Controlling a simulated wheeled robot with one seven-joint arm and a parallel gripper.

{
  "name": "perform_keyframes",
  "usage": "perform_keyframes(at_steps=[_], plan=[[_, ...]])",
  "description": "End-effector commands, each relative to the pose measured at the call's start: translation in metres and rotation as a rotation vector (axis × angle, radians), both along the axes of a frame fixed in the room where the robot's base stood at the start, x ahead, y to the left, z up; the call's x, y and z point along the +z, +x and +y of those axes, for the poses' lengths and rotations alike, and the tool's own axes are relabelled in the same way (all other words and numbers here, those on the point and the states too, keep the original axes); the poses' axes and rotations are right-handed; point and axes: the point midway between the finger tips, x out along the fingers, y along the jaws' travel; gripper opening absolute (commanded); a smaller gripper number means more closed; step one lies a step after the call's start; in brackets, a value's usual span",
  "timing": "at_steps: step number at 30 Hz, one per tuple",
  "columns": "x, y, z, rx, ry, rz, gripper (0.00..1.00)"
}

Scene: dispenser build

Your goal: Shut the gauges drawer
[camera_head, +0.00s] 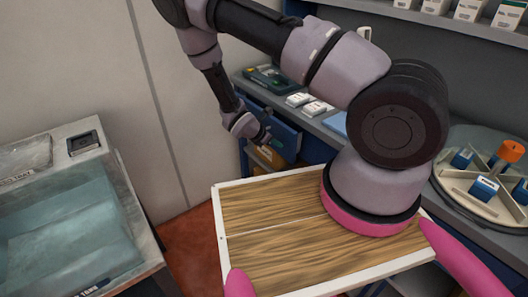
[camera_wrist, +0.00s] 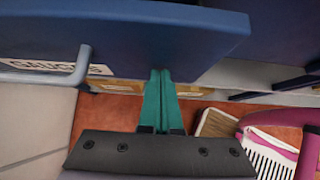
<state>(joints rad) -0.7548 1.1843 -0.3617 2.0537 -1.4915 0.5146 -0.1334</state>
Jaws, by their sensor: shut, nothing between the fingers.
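The gauges drawer has a blue front (camera_wrist: 130,38) with a white "GAUGES" label and a grey bar handle (camera_wrist: 45,76) at the left in the wrist view. In the head view the blue drawer (camera_head: 285,133) stands out from the cabinet under the counter, partly hidden by my arm. My gripper (camera_wrist: 160,74) is shut and empty, its green fingertips at the lower edge of the blue front, right of the label. I cannot tell whether they touch it. In the head view my gripper (camera_head: 268,141) is small beside the drawer.
The counter (camera_head: 325,130) above holds small white boxes (camera_head: 310,104). A round divided tray (camera_head: 470,192) stands at the right. A clear-lidded case (camera_head: 65,205) is at the left. Red floor (camera_head: 193,240) shows between it and my base.

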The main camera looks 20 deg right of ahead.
Motion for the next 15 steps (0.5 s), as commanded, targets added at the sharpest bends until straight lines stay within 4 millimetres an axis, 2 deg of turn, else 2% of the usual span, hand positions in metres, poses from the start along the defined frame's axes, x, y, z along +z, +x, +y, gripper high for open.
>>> perform_keyframes(at_steps=[1,6,15], plan=[[0.000,0.003,-0.011,-0.003,-0.002,0.001,0.00],[0.000,0.012,-0.032,-0.001,-0.001,0.001,0.00],[0.000,0.019,-0.048,-0.001,-0.001,-0.001,0.00]])
